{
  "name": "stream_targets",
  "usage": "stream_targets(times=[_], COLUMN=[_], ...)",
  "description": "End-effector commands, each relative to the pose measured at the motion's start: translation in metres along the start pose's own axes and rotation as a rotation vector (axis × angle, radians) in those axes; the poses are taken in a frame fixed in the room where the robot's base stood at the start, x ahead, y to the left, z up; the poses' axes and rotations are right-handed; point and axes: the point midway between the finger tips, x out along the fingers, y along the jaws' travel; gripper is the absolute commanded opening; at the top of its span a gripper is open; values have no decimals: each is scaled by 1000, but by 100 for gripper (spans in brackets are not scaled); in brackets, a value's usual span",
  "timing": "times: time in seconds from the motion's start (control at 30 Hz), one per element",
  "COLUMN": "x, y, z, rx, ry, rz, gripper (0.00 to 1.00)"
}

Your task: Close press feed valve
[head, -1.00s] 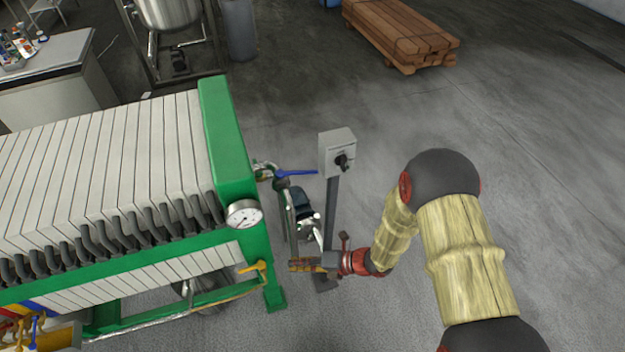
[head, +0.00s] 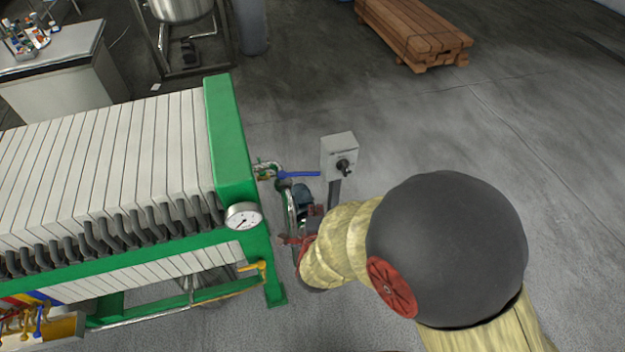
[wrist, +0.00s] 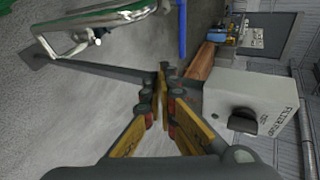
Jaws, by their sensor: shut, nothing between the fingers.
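A valve with a long blue lever (head: 298,174) sits on the pipe at the right end of the green-framed filter press (head: 228,150). The lever points right, toward the grey switch box. In the wrist view the blue lever (wrist: 182,30) shows at the top, beyond my fingertips and apart from them. My gripper (wrist: 163,76) is shut and empty, with its yellow-sided fingers together. In the head view my forearm hides most of the gripper, which is below the lever. I cannot read a label on the valve.
A grey switch box (head: 339,157) with a black knob stands on a post close to the lever; it shows large at right in the wrist view (wrist: 250,112). A pressure gauge (head: 243,216) and a yellow lever (head: 256,267) are on the press. Open floor lies to the right.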

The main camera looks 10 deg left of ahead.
Motion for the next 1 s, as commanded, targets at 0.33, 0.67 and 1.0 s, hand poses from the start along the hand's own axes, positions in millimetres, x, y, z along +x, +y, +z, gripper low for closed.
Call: stream_targets(times=[0.33,0.67,1.0], x=[19,85,126], y=[-18,-21,-34], z=[11,12,14], rx=[-27,-26,-26], ry=[-26,-25,-26], rz=[-65,-63,-63], gripper=[0,0,0])
